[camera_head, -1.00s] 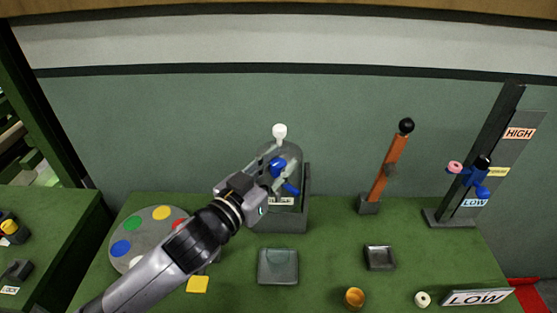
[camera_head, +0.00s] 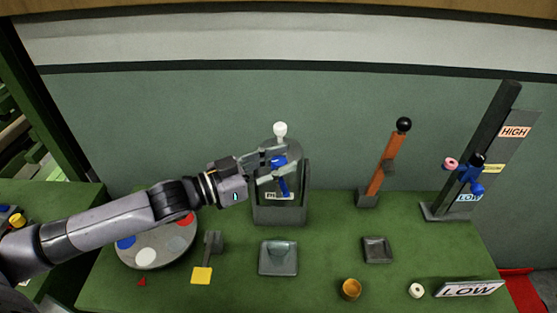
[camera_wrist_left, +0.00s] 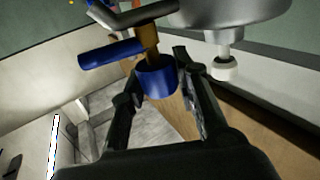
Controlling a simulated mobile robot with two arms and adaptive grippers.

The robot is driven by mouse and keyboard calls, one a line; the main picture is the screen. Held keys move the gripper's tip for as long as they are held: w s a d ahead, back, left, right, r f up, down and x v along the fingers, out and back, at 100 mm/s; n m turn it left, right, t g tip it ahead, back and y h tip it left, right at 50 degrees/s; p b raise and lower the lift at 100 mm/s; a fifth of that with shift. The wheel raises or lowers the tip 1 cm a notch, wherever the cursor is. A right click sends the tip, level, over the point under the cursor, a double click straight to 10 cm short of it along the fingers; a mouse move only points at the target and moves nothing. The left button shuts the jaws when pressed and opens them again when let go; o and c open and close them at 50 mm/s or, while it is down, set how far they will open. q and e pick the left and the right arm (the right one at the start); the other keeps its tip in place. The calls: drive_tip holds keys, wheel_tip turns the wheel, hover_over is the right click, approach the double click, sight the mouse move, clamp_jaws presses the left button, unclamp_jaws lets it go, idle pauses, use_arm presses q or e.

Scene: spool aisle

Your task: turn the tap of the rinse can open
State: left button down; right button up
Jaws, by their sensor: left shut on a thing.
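The rinse can (camera_head: 294,152) is a grey domed can with a white knob on top, standing in a dark grey holder at the back middle of the green table. Its blue tap (camera_head: 282,186) is on the front, with a blue bar pointing almost straight down. My left gripper (camera_head: 272,168) reaches in from the left and is shut on the tap. In the left wrist view, a blue round end of the tap (camera_wrist_left: 157,78) sits between the two dark fingers, with a brass part and a blue bar behind it. The fingers partly hide the tap in the head view. My right gripper is not in view.
A disc with coloured spots (camera_head: 150,250) lies left, partly under my arm. A yellow-ended paddle (camera_head: 201,275), a grey square dish (camera_head: 279,258) and an orange cup (camera_head: 351,289) are in front. An orange lever (camera_head: 386,165) and a slanted HIGH/LOW post (camera_head: 482,150) stand right.

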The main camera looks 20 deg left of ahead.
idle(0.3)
use_arm(q)
drive_tip(key=c, duration=1.2)
unclamp_jaws()
drive_tip(key=shift+s+a+f, duration=0.1)
drive_tip(key=shift+s+a, duration=0.2)
drive_tip(key=shift+a, duration=0.05)
drive_tip(key=v, duration=1.1)
drive_tip(key=shift+s, duration=0.1)
